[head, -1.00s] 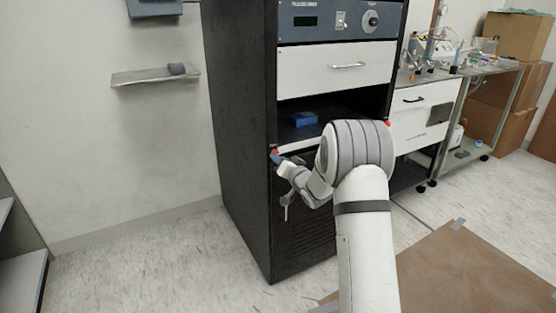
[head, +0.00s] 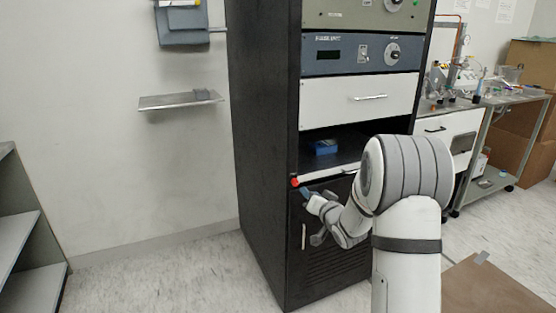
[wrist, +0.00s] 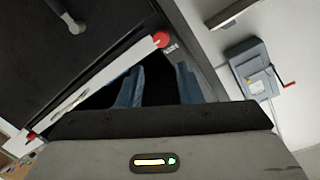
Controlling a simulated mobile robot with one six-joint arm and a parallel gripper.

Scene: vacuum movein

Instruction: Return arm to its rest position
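My gripper (head: 306,193) is in front of the black cabinet (head: 262,150), just below the left red knob (head: 295,182) on the front edge of its open shelf. In the wrist view, my gripper's two blue fingers (wrist: 158,88) stand apart with a dark gap and nothing held between them. The red knob (wrist: 160,40) shows just beyond the fingers, at one end of the white shelf edge (wrist: 100,85). My arm is bent, with its elbow high at the right of the head view. I cannot tell whether the fingers touch the cabinet.
A blue object (head: 325,147) sits inside the cabinet's open shelf, under a white drawer (head: 345,100). A wall shelf (head: 180,101) and a grey wall box (head: 183,25) are to the left. A cluttered bench (head: 480,100) stands at right. Floor left of the cabinet is clear.

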